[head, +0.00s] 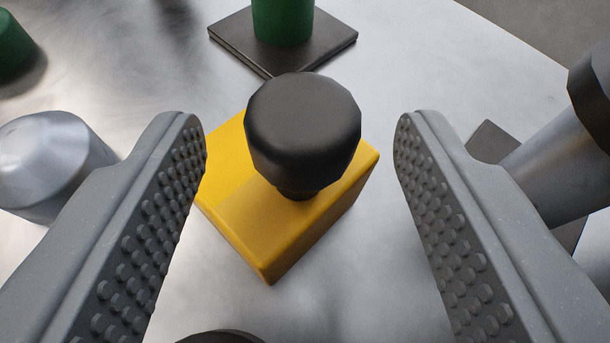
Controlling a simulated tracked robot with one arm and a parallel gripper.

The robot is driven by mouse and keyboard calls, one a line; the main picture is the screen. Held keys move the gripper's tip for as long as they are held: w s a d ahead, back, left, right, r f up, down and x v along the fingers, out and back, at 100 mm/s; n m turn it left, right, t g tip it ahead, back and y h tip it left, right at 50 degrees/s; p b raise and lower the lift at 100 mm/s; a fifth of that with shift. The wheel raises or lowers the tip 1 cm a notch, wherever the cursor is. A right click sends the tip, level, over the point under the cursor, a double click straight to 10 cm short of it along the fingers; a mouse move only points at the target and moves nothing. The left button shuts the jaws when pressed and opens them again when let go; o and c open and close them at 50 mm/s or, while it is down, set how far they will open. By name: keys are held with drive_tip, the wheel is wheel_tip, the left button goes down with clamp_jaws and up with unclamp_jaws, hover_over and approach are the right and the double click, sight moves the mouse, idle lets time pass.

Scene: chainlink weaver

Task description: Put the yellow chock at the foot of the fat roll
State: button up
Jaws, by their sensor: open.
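The yellow chock (275,228) is a block with a black knob (303,130) on its top. It sits in the middle of the head view on a grey metal surface. My gripper (300,130) is open, with one studded finger on each side of the knob. Neither finger appears to touch the knob, and the left fingertip overlaps the chock's left edge in the picture. I cannot tell which thing here is the fat roll.
A green cylinder (283,20) stands on a dark square plate (335,38) behind the chock. Another green piece (12,48) is at the far left. A pale grey rounded piece (45,160) lies left, and a grey cylinder with a dark end (550,160) is at right.

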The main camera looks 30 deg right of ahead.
drive_tip(key=v, duration=1.1)
drive_tip(key=shift+s+r+p, duration=0.2)
drive_tip(key=shift+s+p, duration=0.05)
drive_tip(key=shift+p, duration=0.15)
drive_tip(key=shift+a, duration=0.15)
